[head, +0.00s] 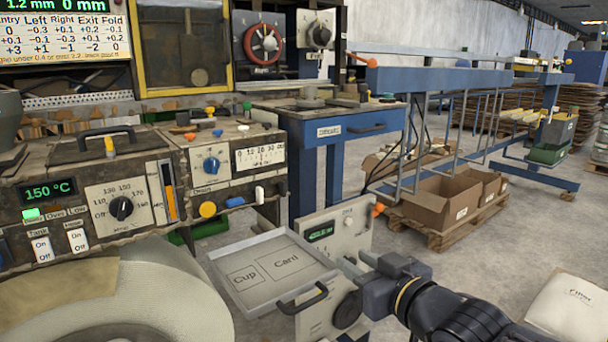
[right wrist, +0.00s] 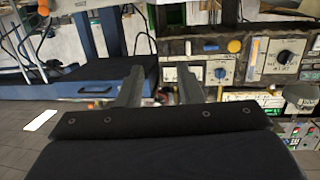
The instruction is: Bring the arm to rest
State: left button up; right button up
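My right arm (head: 445,315) comes in from the lower right in the head view. Its gripper (head: 354,264) is beside the small console and the tray marked Cup and Card, and I cannot tell whether it touches them. In the right wrist view the two fingers of my right gripper (right wrist: 158,84) stand apart with nothing held between them. My left gripper is in neither view.
The grey tray (head: 270,295) with a black handle lies in front of the console (head: 320,232). The control machine (head: 130,180) and a large roll (head: 120,290) are at left. A blue workbench (head: 330,115) and cardboard boxes (head: 440,198) stand behind.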

jog(key=s+d+f+m+g+h, duration=0.2)
jog(key=s+d+f+m+h, duration=0.15)
jog(key=s+d+f, duration=0.35)
jog(key=s+d+f+m+g, duration=0.2)
jog(key=s+f+g, duration=0.1)
jog(key=s+f, duration=0.4)
jog(key=s+d+f+m+g, duration=0.2)
jog(key=s+f+g, duration=0.2)
jog(key=s, duration=0.6)
notch_tip(320, 180, up, 27)
jog(key=p, duration=2.7)
jog(key=shift+w+d, duration=0.2)
jog(key=shift+w, duration=0.25)
